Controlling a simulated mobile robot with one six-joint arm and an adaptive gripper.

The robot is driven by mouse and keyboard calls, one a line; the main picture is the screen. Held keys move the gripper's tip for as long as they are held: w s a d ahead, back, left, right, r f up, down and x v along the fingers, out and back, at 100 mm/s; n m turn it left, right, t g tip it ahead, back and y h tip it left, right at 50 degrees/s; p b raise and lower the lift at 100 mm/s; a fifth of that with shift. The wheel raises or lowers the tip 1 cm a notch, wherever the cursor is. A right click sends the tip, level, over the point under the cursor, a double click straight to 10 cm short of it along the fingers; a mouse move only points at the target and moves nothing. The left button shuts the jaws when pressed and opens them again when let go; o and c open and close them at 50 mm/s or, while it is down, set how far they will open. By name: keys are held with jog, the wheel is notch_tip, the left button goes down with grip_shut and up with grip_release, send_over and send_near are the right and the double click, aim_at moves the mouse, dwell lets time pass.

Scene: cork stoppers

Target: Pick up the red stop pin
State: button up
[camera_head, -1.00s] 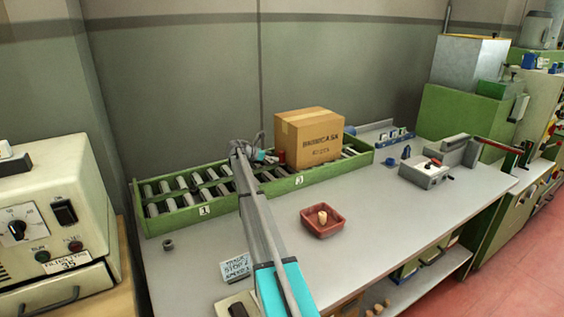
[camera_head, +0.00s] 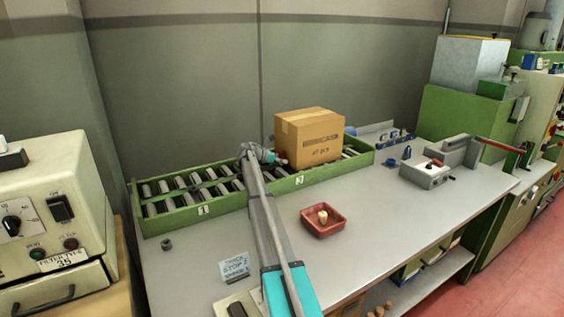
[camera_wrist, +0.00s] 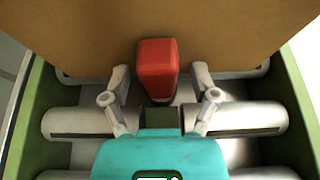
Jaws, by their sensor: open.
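The red stop pin (camera_wrist: 157,69) stands up among the rollers, right in front of the cardboard box, in the wrist view. It lies between and just beyond the two open fingers of my gripper (camera_wrist: 160,88), with a gap on each side. In the head view my gripper (camera_head: 281,161) is at the box's left side above the conveyor. The pin is hidden there behind my gripper and arm.
The cardboard box (camera_head: 311,136) rests on the green-railed roller conveyor (camera_head: 180,219) close beyond the pin. A red tray (camera_head: 330,231) with a cork stopper (camera_head: 322,217) sits on the grey bench. A sign (camera_head: 234,266) stands at the front left.

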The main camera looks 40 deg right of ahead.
aim_at(279, 152)
dwell(0.5)
grip_shut()
jog(key=shift+r, duration=0.15)
dwell(0.4)
notch_tip(279, 152, up, 3)
jog(key=p, duration=0.3)
jog(key=s+a+r+p, duration=0.1)
jog(key=r+p, duration=0.1)
jog(key=s+a+r+p, duration=0.1)
jog(key=s+r+p, duration=0.1)
jog(key=s+a+r+p, duration=0.1)
jog(key=s+r+p, duration=0.1)
jog(key=p, duration=0.1)
jog(key=shift+r, duration=0.35)
jog(key=s+a+r+p, duration=0.3)
jog(key=s+a, duration=0.1)
jog(key=s, duration=0.3)
jog(key=shift+a, duration=0.2)
